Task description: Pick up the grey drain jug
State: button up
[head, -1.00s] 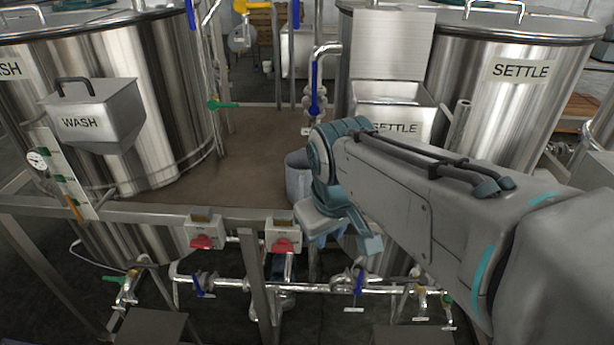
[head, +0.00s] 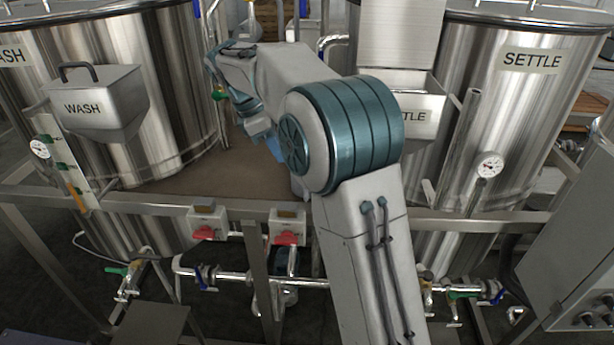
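The grey drain jug is almost wholly hidden behind my arm's elbow in the head view. A small grey sliver (head: 298,187) just below and left of the elbow may be its edge, on the brown deck (head: 205,178) between the tanks. My gripper (head: 274,150) is at the far end of my arm, over the deck and left of the elbow. Only a small blue part of it shows, low behind the wrist. Its fingers cannot be made out, nor whether they hold anything. Its distance from the jug cannot be told.
The WASH tank (head: 165,90) with its hopper (head: 98,105) stands left; the SETTLE tank (head: 510,110) stands right. A steel rail (head: 150,203) with red switches (head: 287,238) runs along the deck's front. Valve piping (head: 235,277) lies below. A control box (head: 580,270) is at lower right.

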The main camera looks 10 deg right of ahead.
jog(key=shift+d+p+x, duration=0.15)
jog(key=shift+p+x, duration=0.3)
jog(key=shift+x, duration=2.85)
jog(key=shift+d+p+x, duration=0.1)
jog(key=shift+p+x, duration=0.35)
jog(key=shift+x, duration=2.9)
jog(key=shift+s+r, duration=0.1)
jog(key=shift+r, duration=0.1)
grip_shut()
